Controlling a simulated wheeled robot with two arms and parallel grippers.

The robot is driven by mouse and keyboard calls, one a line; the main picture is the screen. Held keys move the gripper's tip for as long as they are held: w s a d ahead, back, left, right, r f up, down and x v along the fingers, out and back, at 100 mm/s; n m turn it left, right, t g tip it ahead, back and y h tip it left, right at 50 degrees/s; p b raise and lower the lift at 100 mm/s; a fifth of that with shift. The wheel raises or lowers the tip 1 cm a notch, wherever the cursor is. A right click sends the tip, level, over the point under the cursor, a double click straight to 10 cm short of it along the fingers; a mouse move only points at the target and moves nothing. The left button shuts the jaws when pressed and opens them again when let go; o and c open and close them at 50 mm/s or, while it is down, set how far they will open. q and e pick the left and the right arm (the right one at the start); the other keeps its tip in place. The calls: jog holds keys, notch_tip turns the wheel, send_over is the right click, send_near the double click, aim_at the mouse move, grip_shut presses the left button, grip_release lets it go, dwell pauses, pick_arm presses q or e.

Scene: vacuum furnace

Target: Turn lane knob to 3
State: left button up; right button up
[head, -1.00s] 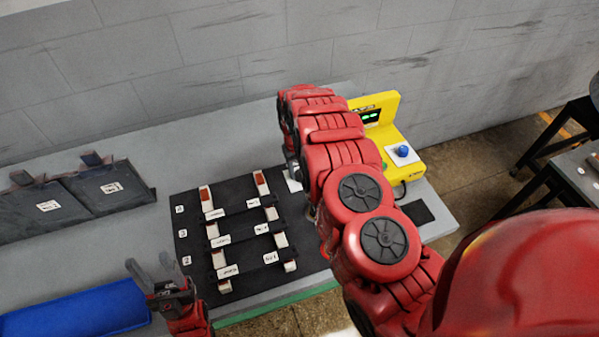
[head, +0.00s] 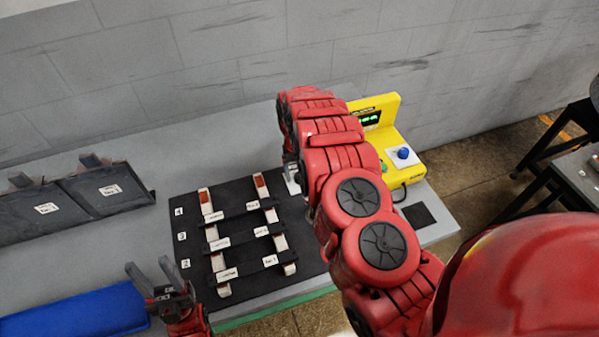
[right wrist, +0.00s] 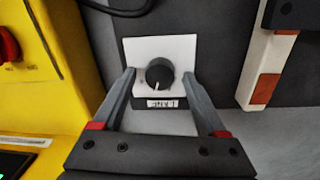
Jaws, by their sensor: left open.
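The lane knob (right wrist: 160,72) is a round black dial on a white plate (right wrist: 179,48), seen in the right wrist view. Its pale pointer mark faces the bottom of that view, towards a label that seems to read LANE upside down. The scale digits are too small to read. My right gripper (right wrist: 159,76) is open, with one finger on each side of the knob and gaps between. In the head view my right arm hides the knob; part of the white plate (head: 292,183) shows beside it. My left gripper (head: 149,268) is open and empty at the lower left.
A black mat (head: 190,215) holds white-and-red rails and dark crossbars beside the plate. A yellow device (head: 385,107) with a blue button (head: 403,152) stands to the right. Dark panels (head: 45,212) and a blue block (head: 80,311) lie left.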

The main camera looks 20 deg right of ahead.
aim_at(299, 175)
jog(key=shift+r, duration=0.1)
jog(key=shift+r, duration=0.2)
jog(key=r, duration=0.2)
jog(key=r+b, duration=0.1)
jog(key=r, duration=0.1)
jog(key=shift+w+a+b, duration=0.1)
jog(key=shift+a+b, duration=0.1)
jog(key=shift+b, duration=0.1)
notch_tip(299, 175, up, 2)
jog(key=shift+r+p, duration=0.25)
jog(key=shift+p, duration=0.15)
notch_tip(299, 175, up, 10)
jog(key=p, duration=0.8)
jog(key=shift+a+r, duration=0.15)
jog(key=shift+a, duration=0.15)
